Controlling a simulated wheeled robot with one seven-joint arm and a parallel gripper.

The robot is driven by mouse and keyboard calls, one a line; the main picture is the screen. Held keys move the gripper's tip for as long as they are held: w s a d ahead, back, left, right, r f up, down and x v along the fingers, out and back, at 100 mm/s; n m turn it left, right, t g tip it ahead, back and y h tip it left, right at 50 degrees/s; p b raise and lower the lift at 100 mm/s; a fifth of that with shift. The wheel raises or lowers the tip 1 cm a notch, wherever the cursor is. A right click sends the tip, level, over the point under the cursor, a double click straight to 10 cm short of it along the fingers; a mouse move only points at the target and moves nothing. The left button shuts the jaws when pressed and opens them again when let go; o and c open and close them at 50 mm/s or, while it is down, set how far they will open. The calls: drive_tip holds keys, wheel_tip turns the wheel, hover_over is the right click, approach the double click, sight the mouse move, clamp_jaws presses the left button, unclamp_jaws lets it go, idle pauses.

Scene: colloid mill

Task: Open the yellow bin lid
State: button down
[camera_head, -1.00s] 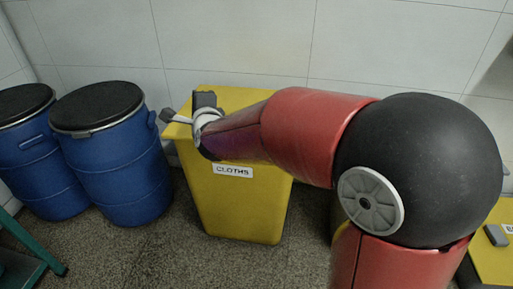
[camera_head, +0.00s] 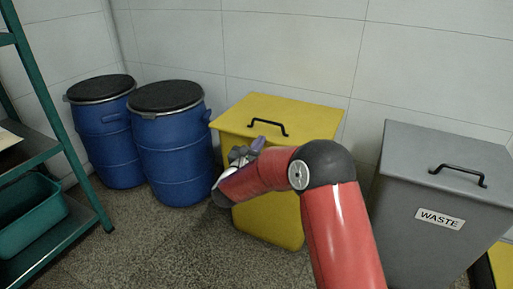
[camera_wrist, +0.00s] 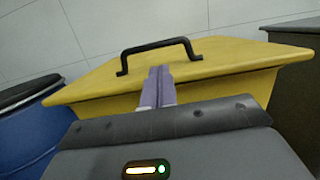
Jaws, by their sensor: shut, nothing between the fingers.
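The yellow bin (camera_head: 262,218) stands against the wall with its lid (camera_head: 300,107) lying closed on top. A black bar handle (camera_head: 267,127) sits on the lid. My gripper (camera_head: 256,144) is at the bin's front left edge, just in front of the handle in the head view. In the wrist view the yellow lid (camera_wrist: 225,58) and its black handle (camera_wrist: 158,50) are ahead, and my gripper's fingers (camera_wrist: 159,74) are together with nothing between them. The fingertips overlap the space under the handle in the picture; I cannot tell whether they touch it.
Two blue drums (camera_head: 172,150) with black lids stand left of the yellow bin. A grey bin (camera_head: 432,200) labelled WASTE, with a black handle, stands to the right. A green shelf (camera_head: 60,140) is at far left. Open floor lies in front of the drums.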

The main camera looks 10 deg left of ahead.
sight(266, 132)
drive_tip(key=shift+p+x, duration=0.3)
drive_tip(key=shift+x, duration=2.25)
drive_tip(key=shift+r, duration=0.15)
